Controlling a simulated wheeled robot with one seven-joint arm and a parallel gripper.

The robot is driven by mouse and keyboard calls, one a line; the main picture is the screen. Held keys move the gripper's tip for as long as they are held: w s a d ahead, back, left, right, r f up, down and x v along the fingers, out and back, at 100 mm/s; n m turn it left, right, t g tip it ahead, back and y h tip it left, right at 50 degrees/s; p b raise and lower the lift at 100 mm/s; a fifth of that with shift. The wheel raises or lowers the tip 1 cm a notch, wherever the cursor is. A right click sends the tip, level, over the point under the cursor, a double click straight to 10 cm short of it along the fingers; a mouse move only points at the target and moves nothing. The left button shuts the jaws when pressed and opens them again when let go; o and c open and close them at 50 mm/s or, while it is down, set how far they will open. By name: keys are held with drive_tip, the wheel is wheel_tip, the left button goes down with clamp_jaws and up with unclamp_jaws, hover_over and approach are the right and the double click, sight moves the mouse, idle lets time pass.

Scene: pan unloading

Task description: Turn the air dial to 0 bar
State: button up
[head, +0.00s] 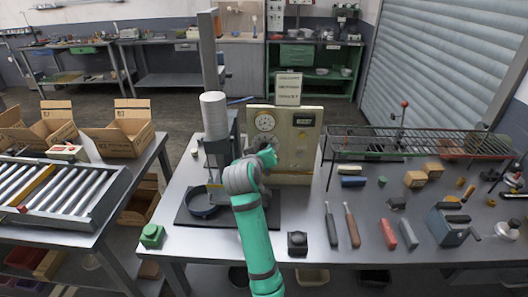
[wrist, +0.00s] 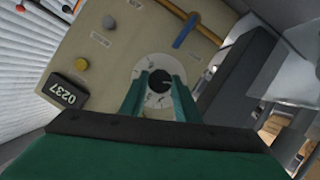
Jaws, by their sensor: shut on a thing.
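The air dial (wrist: 157,84) is a white round face with a black knob on a beige panel, in the wrist view. My gripper (wrist: 158,82) has its two green fingers shut on the black knob, one at each side. The fingers cover part of the dial's lower face, so I cannot read its setting surely.
A wire rack (head: 420,142) and several tools lie on the right of the bench.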

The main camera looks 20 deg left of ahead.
drive_tip(key=shift+f+n, duration=0.15)
drive_tip(key=shift+n, duration=0.25)
idle(0.3)
drive_tip(key=o, duration=1)
drive_tip(key=shift+o, duration=0.2)
drive_tip(key=a+v, duration=0.1)
drive_tip(key=v, duration=0.9)
drive_tip(key=shift+s+d, duration=0.35)
drive_tip(key=shift+s, duration=0.05)
